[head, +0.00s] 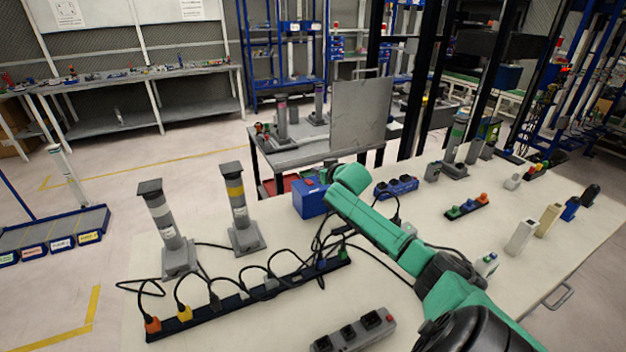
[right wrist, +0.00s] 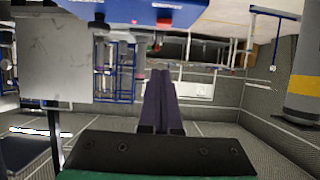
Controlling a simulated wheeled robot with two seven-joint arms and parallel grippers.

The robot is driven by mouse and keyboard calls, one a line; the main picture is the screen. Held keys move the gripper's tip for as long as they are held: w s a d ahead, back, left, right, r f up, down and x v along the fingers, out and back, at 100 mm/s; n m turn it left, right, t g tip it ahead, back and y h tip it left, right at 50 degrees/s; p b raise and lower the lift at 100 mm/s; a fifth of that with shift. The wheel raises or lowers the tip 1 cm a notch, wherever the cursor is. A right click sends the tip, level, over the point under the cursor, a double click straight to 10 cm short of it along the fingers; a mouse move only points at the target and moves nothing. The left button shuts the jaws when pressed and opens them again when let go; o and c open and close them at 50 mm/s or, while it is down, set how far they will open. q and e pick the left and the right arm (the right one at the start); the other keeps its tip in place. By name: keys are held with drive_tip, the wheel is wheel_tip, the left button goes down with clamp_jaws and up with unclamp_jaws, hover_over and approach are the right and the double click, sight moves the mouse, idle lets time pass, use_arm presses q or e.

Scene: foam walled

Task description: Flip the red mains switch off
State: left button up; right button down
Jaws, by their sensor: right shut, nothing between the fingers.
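A blue box (head: 311,201) stands on the white table, with a small red part (head: 309,183) on its top. It also shows in the right wrist view at the top (right wrist: 165,14), upside down, with a small red spot (right wrist: 134,21) on it. I cannot tell the switch's position. A grey power strip (head: 350,334) at the front has a red part (head: 390,318) at its right end. My right gripper (right wrist: 161,74) is shut and empty, apart from the blue box. Its fingers are mostly hidden behind my wrist in the head view. My left gripper is not in view.
A long black power strip (head: 235,302) with several coloured plugs and looping black cables lies left of my arm. Two grey posts (head: 167,231) (head: 241,210) stand behind it. A blue socket block (head: 396,187) and a plug strip (head: 467,206) lie to the right.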

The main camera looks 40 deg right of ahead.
hover_over(313, 189)
drive_tip(key=shift+w+d+f, duration=0.1)
drive_tip(key=shift+w+f, duration=0.35)
drive_tip(key=shift+f, duration=0.35)
drive_tip(key=f, duration=0.3)
drive_tip(key=shift+s+p, duration=0.3)
drive_tip(key=shift+p, duration=0.1)
drive_tip(key=shift+s+f, duration=0.1)
drive_tip(key=shift+f, duration=0.3)
drive_tip(key=shift+s+f, duration=0.1)
drive_tip(key=shift+f, duration=0.05)
